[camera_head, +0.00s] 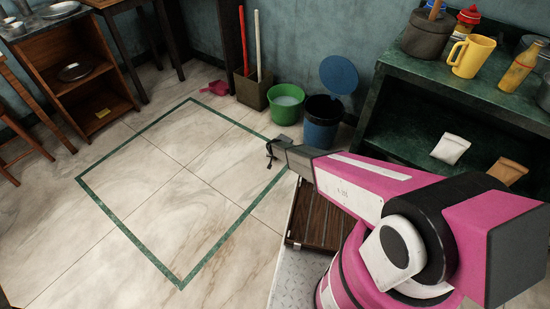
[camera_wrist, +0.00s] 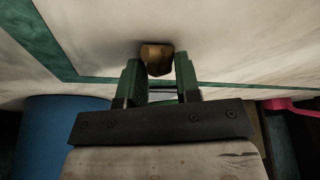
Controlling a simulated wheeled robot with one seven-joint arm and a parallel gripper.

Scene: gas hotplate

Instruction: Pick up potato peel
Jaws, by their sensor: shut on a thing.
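A small brown lump, the potato peel (camera_wrist: 156,60), sits between the fingertips of my gripper (camera_wrist: 158,72) in the wrist view. My gripper is shut on it, and part of the peel sticks out past the fingertips. Pale floor shows behind it, and how high it is held cannot be told. In the head view my gripper (camera_head: 270,153) is in front of the blue bin, near the green line on the floor. The peel cannot be made out there.
A blue bin (camera_head: 321,136) with its round lid raised and a green bucket (camera_head: 286,105) stand by the wall. A pink dustpan (camera_head: 216,88) lies left of them. A green shelf (camera_head: 455,94) with pots and a yellow mug (camera_head: 472,57) is at right. The marbled floor (camera_head: 175,175) is clear.

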